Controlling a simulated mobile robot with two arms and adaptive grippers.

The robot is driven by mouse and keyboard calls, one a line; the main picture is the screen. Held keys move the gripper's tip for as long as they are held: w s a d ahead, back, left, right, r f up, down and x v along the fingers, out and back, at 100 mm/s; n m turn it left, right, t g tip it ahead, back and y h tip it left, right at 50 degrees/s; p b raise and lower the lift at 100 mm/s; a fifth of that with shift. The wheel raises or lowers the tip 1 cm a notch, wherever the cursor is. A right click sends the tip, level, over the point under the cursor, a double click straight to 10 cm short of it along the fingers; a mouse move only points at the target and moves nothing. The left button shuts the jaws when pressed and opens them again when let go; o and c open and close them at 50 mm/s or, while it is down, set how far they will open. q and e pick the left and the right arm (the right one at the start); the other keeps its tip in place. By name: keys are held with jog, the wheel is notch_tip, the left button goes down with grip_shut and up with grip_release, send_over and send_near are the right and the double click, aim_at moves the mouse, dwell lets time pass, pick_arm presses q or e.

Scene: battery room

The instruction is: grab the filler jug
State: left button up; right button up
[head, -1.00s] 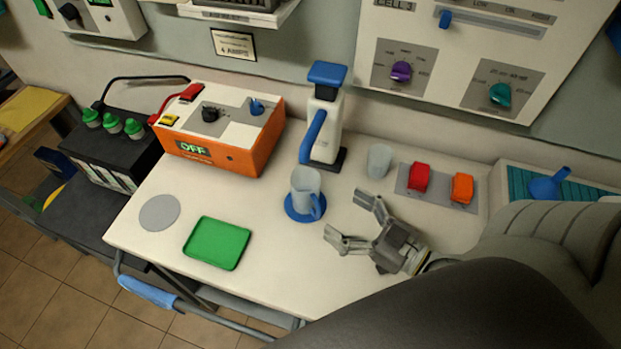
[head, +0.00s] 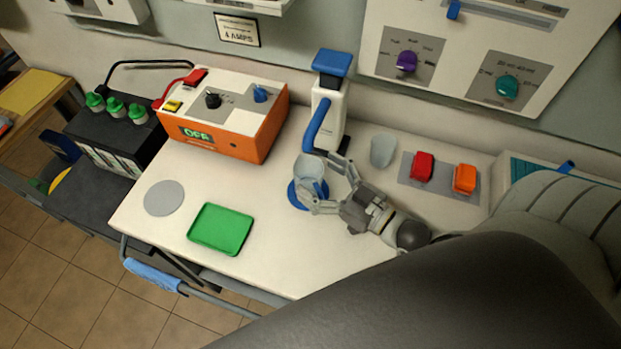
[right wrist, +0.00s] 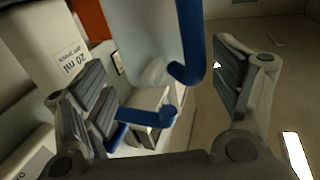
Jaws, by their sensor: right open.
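The filler jug (head: 309,170), a pale translucent cup with a blue handle, stands upright on a round blue mat (head: 297,203) in front of the white and blue dispenser (head: 326,110). My right gripper (head: 327,183) is open at the jug's right side, its fingers either side of the handle side. In the right wrist view, the pale jug wall (right wrist: 146,35) and a hooked blue handle (right wrist: 191,50) show between the spread fingers (right wrist: 168,95). I cannot tell whether a finger touches the jug. My left gripper is not in view.
A clear cup (head: 383,151) and a grey plate with a red block (head: 422,166) and an orange block (head: 465,179) stand to the right. An orange charger box (head: 237,142) is at the back left. A green tray (head: 221,229) and grey disc (head: 164,198) lie at the front left.

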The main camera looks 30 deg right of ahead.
aim_at(297, 162)
jog(key=x, duration=0.3)
jog(key=shift+w+p, duration=0.15)
jog(key=shift+p, duration=0.2)
jog(key=shift+c, duration=0.4)
jog(key=c, duration=1.5)
jog(key=shift+r, duration=0.2)
